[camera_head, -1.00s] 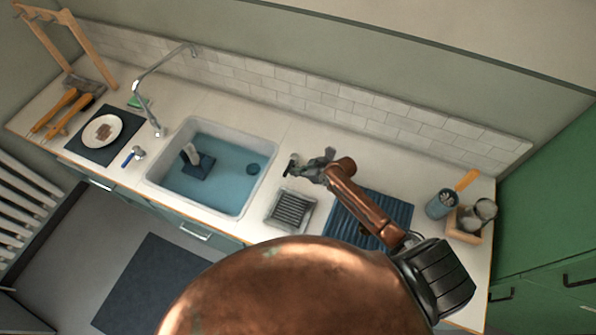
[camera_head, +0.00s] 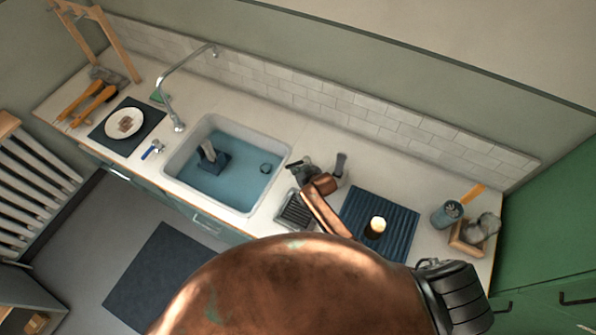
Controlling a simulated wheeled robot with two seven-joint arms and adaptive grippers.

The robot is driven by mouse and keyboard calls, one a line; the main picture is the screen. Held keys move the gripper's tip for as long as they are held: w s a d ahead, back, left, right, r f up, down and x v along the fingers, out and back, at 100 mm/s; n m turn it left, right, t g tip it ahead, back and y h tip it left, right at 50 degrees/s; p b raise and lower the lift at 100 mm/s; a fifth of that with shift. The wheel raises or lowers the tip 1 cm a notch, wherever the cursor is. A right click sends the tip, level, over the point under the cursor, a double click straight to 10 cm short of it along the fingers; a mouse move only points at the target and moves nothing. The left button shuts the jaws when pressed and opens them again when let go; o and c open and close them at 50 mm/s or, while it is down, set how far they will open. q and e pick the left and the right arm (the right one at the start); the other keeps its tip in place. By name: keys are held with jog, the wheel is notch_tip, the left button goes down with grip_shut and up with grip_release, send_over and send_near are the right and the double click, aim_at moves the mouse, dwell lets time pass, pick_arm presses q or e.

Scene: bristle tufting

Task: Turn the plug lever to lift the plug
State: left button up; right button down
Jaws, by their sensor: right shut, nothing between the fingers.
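The sink (camera_head: 283,160) is filled with blue water. A small dark round plug (camera_head: 265,168) shows in the water near its right side. My right gripper (camera_head: 298,169) is shut and empty at the sink's right edge, above the counter. A plug lever is not clearly visible; I cannot tell whether the dark shapes at the gripper include it, or whether the gripper touches it. A small blue-handled fitting (camera_head: 152,149) sits on the counter left of the sink. My left gripper is not in view.
A tall tap (camera_head: 172,98) stands behind the sink's left end. A dark grey upright piece (camera_head: 341,162) stands just right of my gripper. A rack (camera_head: 293,212), a ribbed blue mat (camera_head: 403,213) and a pale-topped cup (camera_head: 376,226) lie to the right. A dark object (camera_head: 211,157) stands in the water.

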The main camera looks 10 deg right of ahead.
aim_at(290, 166)
jog(key=shift+w+a+m, duration=0.2)
jog(key=shift+a+m, duration=0.1)
jog(key=shift+a, duration=0.05)
jog(key=shift+w+a+m+h, duration=0.1)
jog(key=shift+w+m+h, duration=0.1)
jog(key=shift+m+h, duration=0.15)
jog(key=shift+w+h, duration=0.25)
jog(key=shift+w, duration=0.05)
jog(key=shift+w+a, duration=0.2)
jog(key=shift+w+b, duration=0.3)
jog(key=shift+w, duration=0.45)
jog(key=shift+w+a, duration=0.1)
jog(key=shift+w, duration=0.75)
